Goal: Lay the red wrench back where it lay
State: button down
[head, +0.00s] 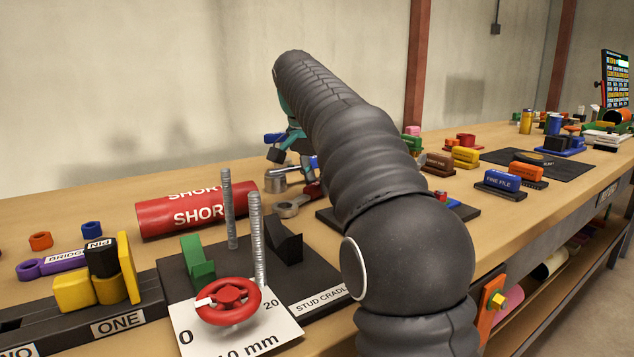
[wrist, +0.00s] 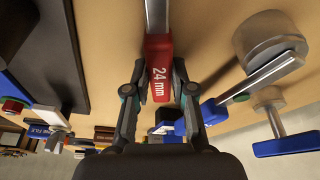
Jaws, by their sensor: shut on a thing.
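The red wrench (wrist: 158,62), marked 24 mm, is between the fingers of my gripper (wrist: 156,78) in the wrist view. Its grey shank runs out of the top of that view. My gripper is shut on the red part from both sides. In the head view the wrench's grey ring end (head: 290,208) and part of its red handle (head: 314,190) show beside my arm, close to the bench top. I cannot tell whether the wrench touches the bench. My gripper's fingertips are mostly hidden in the head view.
A grey metal cylinder (head: 281,179) with blue-handled tools stands near the wrench. A red SHORT pipe (head: 195,211) lies to the left. The stud cradle (head: 322,304) with two upright threaded rods is in front. Bare bench top (wrist: 110,40) shows beside the wrench.

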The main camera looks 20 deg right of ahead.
aim_at(311, 186)
jog(key=c, duration=1)
grip_release()
jog(key=shift+f, duration=0.1)
jog(key=shift+p+v, duration=0.6)
jog(key=shift+v, duration=3.25)
